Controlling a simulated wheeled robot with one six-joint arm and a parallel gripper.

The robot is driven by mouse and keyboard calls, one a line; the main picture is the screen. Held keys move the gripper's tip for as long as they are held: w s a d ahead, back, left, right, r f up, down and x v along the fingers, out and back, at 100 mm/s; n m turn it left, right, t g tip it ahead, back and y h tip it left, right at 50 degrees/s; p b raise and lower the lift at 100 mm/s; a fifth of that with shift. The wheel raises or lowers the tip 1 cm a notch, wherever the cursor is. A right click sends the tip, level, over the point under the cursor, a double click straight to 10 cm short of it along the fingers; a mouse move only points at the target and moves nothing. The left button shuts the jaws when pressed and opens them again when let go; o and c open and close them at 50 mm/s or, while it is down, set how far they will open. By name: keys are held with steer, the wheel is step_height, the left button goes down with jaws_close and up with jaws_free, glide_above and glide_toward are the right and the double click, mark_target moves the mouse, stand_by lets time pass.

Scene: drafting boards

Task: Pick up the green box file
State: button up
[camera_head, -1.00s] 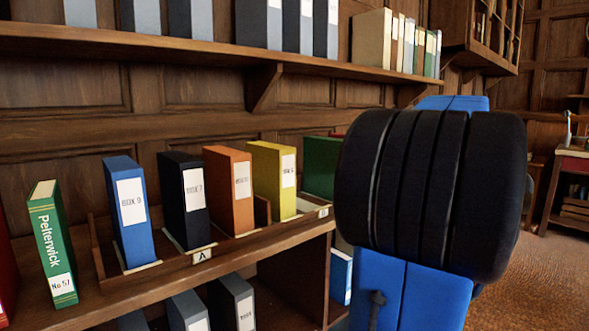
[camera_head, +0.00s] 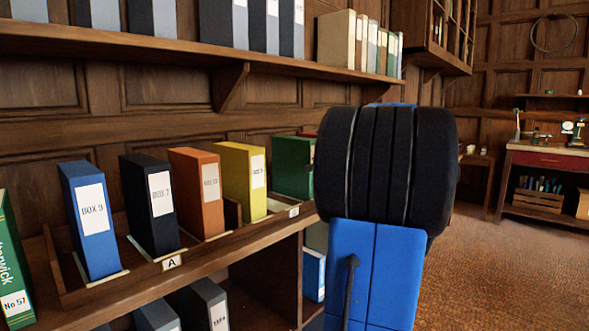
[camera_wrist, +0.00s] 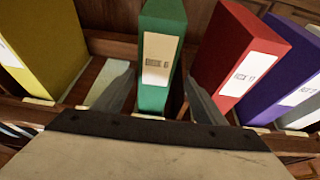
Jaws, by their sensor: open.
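The green box file (camera_head: 291,165) stands upright in the rack on the shelf, right of the yellow file; my arm hides part of it in the head view. My gripper (camera_wrist: 157,80) is open, with one finger to each side of the file's lower front. I cannot tell whether the fingers touch it. My gripper's jaws are hidden behind my arm in the head view.
A red file (camera_wrist: 238,65) stands close on the right, then a purple file (camera_wrist: 275,80). An empty slot (camera_wrist: 105,82) and a yellow file (camera_wrist: 38,45) are on the left. A green Pelterwick book (camera_head: 12,270) stands at far left. An upper shelf (camera_head: 150,45) runs overhead.

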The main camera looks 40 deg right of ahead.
mark_target(295, 167)
steer(key=x, duration=0.6)
steer(key=shift+w+a, duration=0.35)
steer(key=shift+a, duration=0.1)
jaws_close()
